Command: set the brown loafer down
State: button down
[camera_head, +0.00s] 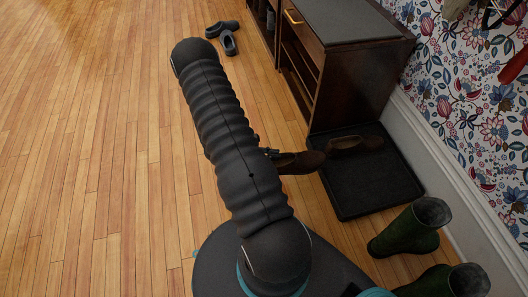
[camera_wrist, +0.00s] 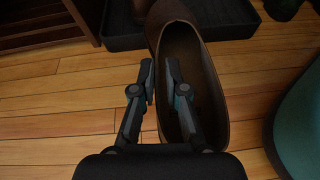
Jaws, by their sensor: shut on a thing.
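The brown loafer (camera_head: 298,162) is in my gripper (camera_wrist: 159,80), its toe pointing toward the black shoe tray (camera_head: 372,192). In the wrist view the loafer (camera_wrist: 215,95) fills the middle right, opening up. My gripper is shut on its left side wall, one finger outside and one inside the opening. In the head view my arm hides most of the gripper. The toe is at or over the tray's left edge; its height above the floor is hard to tell. A second brown loafer (camera_head: 352,144) lies on the tray's far part.
A dark cabinet (camera_head: 350,65) stands behind the tray, against the flowered wall. Green boots (camera_head: 408,232) stand at the near right. Dark clogs (camera_head: 228,40) lie on the floor at the back. The tray's near part is bare, and the wooden floor at left is clear.

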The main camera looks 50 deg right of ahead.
aim_at(305, 157)
jog(key=shift+s+d+r, duration=0.1)
jog(key=shift+s+r, duration=0.25)
jog(key=shift+s, duration=0.2)
jog(key=s+d, duration=0.2)
jog(key=s+d+r, duration=0.1)
jog(key=s+d, duration=0.5)
jog(key=shift+d+r, duration=0.15)
jog(key=shift+r, duration=0.15)
jog(key=s+d+r, duration=0.1)
jog(key=s+d, duration=0.3)
jog(key=s, duration=1.1)
jog(key=s+d+r, duration=0.1)
jog(key=s+d, duration=0.3)
jog(key=s, duration=1)
jog(key=shift+w+d+f+b, duration=0.3)
jog(key=shift+w+d+f, duration=0.45)
jog(key=shift+w+f, duration=1)
jog(key=shift+w+d+f+b, duration=0.35)
jog(key=shift+w+d+f, duration=0.35)
jog(key=shift+w+f, duration=1.05)
jog(key=shift+w+d+f+b, duration=0.3)
jog(key=shift+w+d+f, duration=0.45)
jog(key=shift+w+f, duration=1)
jog(key=shift+s+f, duration=0.2)
jog(key=shift+f, duration=0.05)
